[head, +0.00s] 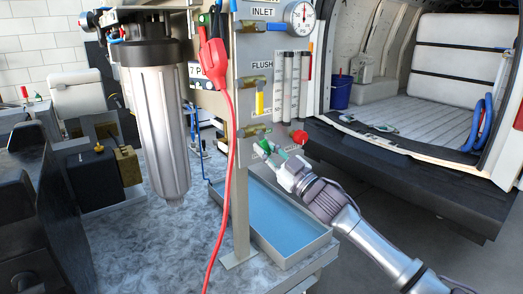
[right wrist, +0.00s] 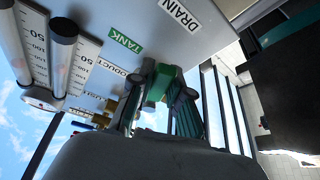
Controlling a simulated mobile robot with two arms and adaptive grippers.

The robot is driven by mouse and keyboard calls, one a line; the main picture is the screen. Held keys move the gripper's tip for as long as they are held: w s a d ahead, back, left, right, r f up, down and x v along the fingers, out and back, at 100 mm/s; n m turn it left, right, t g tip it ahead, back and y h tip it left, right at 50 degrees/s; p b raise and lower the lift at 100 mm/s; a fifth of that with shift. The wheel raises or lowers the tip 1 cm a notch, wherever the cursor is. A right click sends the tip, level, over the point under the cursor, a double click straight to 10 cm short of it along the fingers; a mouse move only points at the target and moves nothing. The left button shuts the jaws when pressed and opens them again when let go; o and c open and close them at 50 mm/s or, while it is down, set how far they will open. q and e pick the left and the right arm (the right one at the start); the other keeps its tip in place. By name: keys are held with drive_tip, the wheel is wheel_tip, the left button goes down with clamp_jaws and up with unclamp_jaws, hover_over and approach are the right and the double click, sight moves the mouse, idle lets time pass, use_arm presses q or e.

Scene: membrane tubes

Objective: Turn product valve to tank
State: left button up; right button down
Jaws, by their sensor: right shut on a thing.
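The product valve has a green handle (right wrist: 161,80), seen close up in the right wrist view. My right gripper (head: 273,153) reaches in from the lower right in the head view and is shut on that handle at the lower part of the grey panel (head: 252,90). The fingers hide much of the valve. In the right wrist view, a green TANK label (right wrist: 124,40) and a white DRAIN label (right wrist: 180,13) are on the panel near the handle, with a PRODUCT label (right wrist: 106,66) beside them. I cannot read the handle's exact angle. My left gripper is not in view.
A yellow-handled valve (head: 260,103) and a red knob (head: 299,137) are near my right gripper. Clear flow tubes (head: 288,85) and a gauge (head: 301,16) are above. A red cable (head: 231,170) hangs in front of the panel. A blue tray (head: 265,217) lies below.

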drive_tip(key=shift+w+d+r+n+g, duration=0.1)
drive_tip(key=shift+n+g, duration=0.05)
drive_tip(key=shift+n, duration=0.3)
drive_tip(key=shift+w+d+r+n+g, duration=0.1)
drive_tip(key=shift+n+g, duration=0.05)
drive_tip(key=shift+n, duration=0.3)
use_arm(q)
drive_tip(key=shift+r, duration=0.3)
use_arm(e)
drive_tip(key=shift+s, duration=0.1)
drive_tip(key=c, duration=1.1)
unclamp_jaws()
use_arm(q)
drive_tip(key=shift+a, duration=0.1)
use_arm(e)
drive_tip(key=shift+f, duration=0.1)
drive_tip(key=shift+s+d+f, duration=0.2)
drive_tip(key=shift+s+d, duration=0.05)
drive_tip(key=shift+d, duration=0.05)
drive_tip(key=v, duration=1.1)
drive_tip(key=shift+d, duration=0.1)
drive_tip(key=shift+f, duration=0.1)
